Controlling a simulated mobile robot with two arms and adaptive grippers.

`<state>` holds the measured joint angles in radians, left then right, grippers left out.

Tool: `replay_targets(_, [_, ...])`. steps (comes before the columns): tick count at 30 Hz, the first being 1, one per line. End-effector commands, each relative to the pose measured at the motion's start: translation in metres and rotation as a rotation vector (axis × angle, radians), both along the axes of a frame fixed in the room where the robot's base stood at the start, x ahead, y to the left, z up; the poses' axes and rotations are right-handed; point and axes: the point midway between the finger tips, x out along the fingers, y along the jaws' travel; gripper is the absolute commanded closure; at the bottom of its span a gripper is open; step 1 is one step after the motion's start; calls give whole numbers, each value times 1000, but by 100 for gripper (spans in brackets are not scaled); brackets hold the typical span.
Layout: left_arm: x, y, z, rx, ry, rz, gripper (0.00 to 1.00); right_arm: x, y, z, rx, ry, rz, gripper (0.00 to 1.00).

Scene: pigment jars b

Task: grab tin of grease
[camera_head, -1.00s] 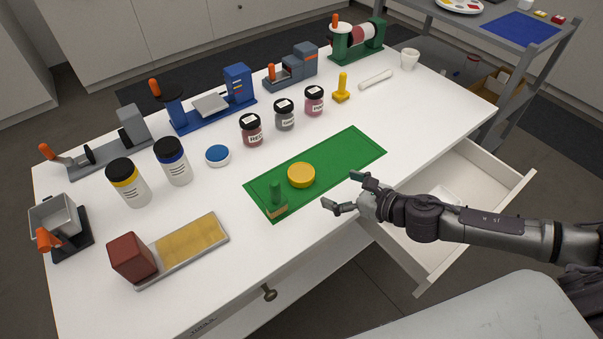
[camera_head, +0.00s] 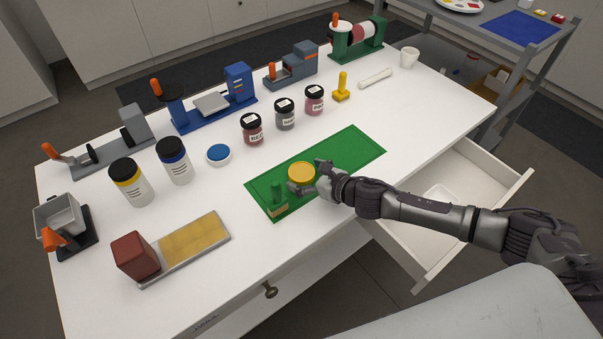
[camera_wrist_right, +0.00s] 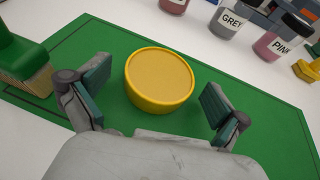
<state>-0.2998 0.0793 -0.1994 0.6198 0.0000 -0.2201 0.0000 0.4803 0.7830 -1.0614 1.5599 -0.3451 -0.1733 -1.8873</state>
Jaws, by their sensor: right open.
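The tin of grease looks like a round, flat yellow tin (camera_head: 301,172) lying on the green mat (camera_head: 354,151). It also shows in the right wrist view (camera_wrist_right: 160,80), between the two fingers. My right gripper (camera_head: 308,176) is open, with one finger on each side of the tin. In the wrist view (camera_wrist_right: 152,100) a gap shows between each finger and the tin's side. The tin rests on the mat. My left gripper is not in view.
A green-handled brush (camera_head: 277,193) stands on the mat's left end. Several labelled jars, such as the grey one (camera_head: 285,114), stand behind the mat. An open drawer (camera_head: 482,190) juts out at the table's right. A tray with a yellow pad (camera_head: 194,246) lies front left.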

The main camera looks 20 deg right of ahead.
Motion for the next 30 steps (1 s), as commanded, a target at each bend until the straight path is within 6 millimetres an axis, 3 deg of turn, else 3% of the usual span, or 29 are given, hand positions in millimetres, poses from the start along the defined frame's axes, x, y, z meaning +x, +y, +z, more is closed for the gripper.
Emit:
replay_targets(3, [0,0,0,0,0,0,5,0,0,0,0,0,0,2])
replay_targets(16, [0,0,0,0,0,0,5,-1,0,0,1,0,0,73])
replay_targets(25, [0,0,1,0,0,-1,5,0,0,4,1,-2,0,73])
replay_targets(30, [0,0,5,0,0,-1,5,1,0,20,0,-4,1,73])
